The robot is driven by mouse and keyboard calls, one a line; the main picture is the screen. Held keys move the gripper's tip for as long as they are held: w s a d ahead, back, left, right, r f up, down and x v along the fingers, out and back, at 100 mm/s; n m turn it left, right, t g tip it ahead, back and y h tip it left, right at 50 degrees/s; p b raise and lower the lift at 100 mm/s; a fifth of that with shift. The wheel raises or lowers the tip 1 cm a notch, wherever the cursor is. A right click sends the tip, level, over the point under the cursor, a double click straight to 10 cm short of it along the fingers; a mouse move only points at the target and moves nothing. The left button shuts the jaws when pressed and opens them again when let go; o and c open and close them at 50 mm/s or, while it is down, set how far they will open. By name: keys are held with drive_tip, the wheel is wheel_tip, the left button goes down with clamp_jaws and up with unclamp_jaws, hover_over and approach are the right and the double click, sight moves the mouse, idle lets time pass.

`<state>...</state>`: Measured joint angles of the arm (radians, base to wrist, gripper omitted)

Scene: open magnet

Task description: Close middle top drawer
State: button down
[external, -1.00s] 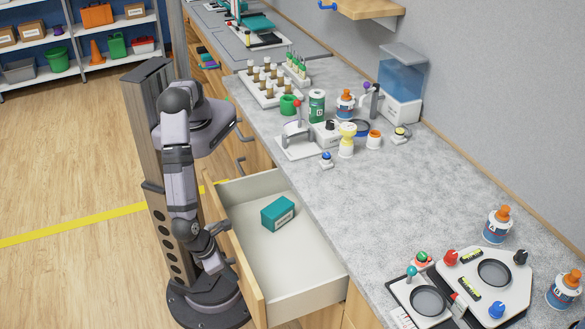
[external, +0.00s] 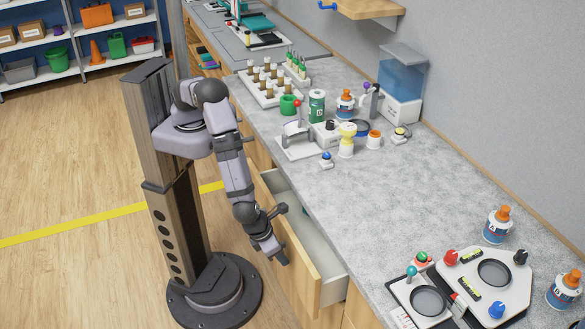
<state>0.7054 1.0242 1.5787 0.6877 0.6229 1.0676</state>
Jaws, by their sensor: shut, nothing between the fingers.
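The drawer (external: 304,268) is a light wooden front with a pale grey inside, under the grey worktop. It is partly open, with a narrow strip of its inside showing. My gripper (external: 281,210) is shut and empty, at the upper edge of the drawer front on its outer side. It appears to touch the front, but I cannot tell for sure. The drawer's handle is largely hidden by my wrist.
The worktop (external: 370,215) carries a vial rack (external: 268,85), bottles, a white balance-like device (external: 297,140) and a magnetic stirrer-like unit (external: 490,285) at the right. Shelves (external: 60,45) stand far left.

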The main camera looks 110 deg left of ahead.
sight(290, 235)
drive_tip(key=w+a, duration=0.7)
drive_tip(key=shift+w+a, duration=0.25)
drive_tip(key=shift+a, duration=0.05)
drive_tip(key=shift+w+a, duration=0.1)
drive_tip(key=shift+w+a+r, duration=0.1)
drive_tip(key=shift+r, duration=0.05)
drive_tip(key=shift+s+d, duration=0.45)
drive_tip(key=shift+d, duration=0.15)
drive_tip(key=shift+s+d, duration=1.05)
drive_tip(key=shift+s, duration=0.05)
drive_tip(key=b+v, duration=0.1)
drive_tip(key=v, duration=0.7)
drive_tip(key=shift+d+b, duration=0.1)
drive_tip(key=shift+b, duration=0.3)
drive_tip(key=shift+v, duration=0.9)
drive_tip(key=shift+s, duration=0.1)
